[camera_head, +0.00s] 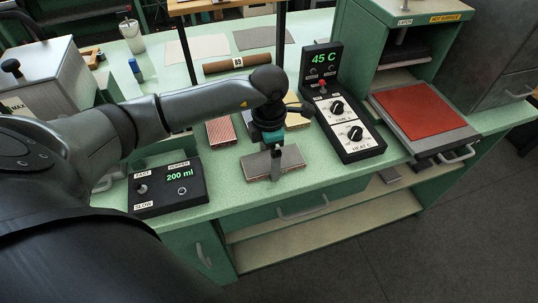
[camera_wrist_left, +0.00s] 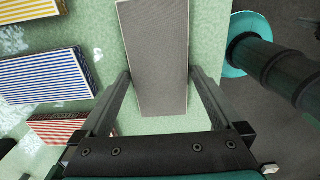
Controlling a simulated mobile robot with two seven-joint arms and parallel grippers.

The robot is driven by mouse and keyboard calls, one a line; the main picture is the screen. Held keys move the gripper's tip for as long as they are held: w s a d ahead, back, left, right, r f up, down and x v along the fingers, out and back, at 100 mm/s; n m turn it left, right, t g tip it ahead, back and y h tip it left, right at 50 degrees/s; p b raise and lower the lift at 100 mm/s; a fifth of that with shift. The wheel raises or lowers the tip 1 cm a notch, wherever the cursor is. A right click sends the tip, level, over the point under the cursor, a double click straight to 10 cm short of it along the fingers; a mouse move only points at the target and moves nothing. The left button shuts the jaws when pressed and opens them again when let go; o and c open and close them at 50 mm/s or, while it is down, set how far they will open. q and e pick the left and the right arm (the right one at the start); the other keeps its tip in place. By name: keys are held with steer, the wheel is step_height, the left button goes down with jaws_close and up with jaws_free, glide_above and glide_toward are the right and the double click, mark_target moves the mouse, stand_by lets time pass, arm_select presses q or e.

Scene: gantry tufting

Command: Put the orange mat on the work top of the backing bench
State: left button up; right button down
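A flat orange-red mat (camera_head: 410,108) lies on the grey pulled-out plate of the press at the right in the head view. The speckled pale green work top (camera_head: 222,192) is in front of me. My left gripper (camera_head: 275,165) is low over its front edge, far left of the mat. Its fingers (camera_wrist_left: 160,72) stand apart on either side of a grey-brown slab (camera_wrist_left: 155,50). The slab also shows in the head view (camera_head: 256,165). I cannot tell whether the fingers press on it, or whether it rests on the bench. My right gripper is not in view.
A red-striped block (camera_head: 221,132) lies behind the slab; blue-striped (camera_wrist_left: 45,75) and yellow-striped (camera_wrist_left: 28,10) blocks show in the wrist view. A black control box (camera_head: 345,125) stands right, a 200 ml box (camera_head: 168,190) left. A brown roll (camera_head: 225,66) lies behind.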

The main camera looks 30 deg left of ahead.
mark_target(269, 160)
arm_select(q)
steer(key=shift+r, duration=0.15)
steer(key=shift+r, duration=0.3)
step_height(269, 160, up, 12)
steer(key=p, duration=0.1)
steer(key=shift+f, duration=0.25)
